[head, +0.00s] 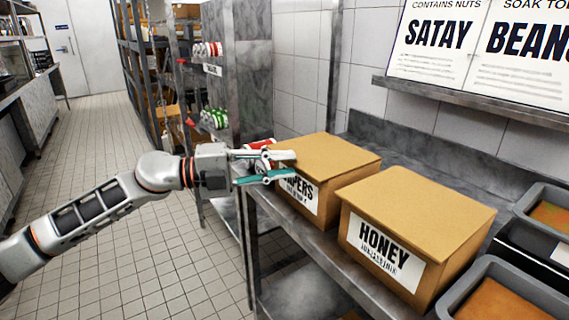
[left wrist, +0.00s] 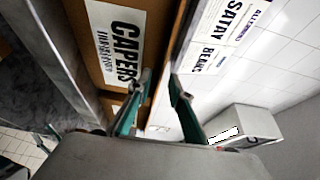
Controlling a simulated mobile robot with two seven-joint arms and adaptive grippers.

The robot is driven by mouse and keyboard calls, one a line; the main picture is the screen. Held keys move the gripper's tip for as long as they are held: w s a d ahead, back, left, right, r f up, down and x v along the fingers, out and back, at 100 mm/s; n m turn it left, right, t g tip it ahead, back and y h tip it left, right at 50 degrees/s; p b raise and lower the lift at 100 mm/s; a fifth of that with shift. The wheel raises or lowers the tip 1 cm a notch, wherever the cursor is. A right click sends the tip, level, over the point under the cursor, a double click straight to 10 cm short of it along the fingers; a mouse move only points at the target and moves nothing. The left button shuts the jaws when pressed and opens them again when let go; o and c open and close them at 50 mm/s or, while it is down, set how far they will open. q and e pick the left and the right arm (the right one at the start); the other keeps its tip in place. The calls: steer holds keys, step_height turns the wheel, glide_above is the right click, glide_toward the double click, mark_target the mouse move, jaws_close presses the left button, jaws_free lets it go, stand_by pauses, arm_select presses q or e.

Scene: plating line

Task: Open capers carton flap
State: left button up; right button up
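The capers carton (head: 330,155) is a brown cardboard box with a flat lid, its flap lying closed on top. Its white CAPERS label (left wrist: 115,45) fills the upper left of the left wrist view. My left gripper (head: 292,165) is at the carton's left front corner, level with the lid, and hides part of the label in the head view. Its two teal fingers (left wrist: 158,92) are apart, one on each side of the lid's edge strip (left wrist: 168,60) in the left wrist view. I cannot tell whether they touch it. My right gripper is not in view.
A closed honey carton (head: 415,235) stands close to the right of the capers carton on a steel counter (head: 362,132). Grey food bins (head: 500,285) are at the right. A sign shelf (head: 480,95) runs above. A can rack (head: 235,75) stands behind; the floor at left is clear.

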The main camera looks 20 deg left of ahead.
arm_select(q)
steer(key=shift+w+d, duration=0.25)
steer(key=shift+d, duration=0.15)
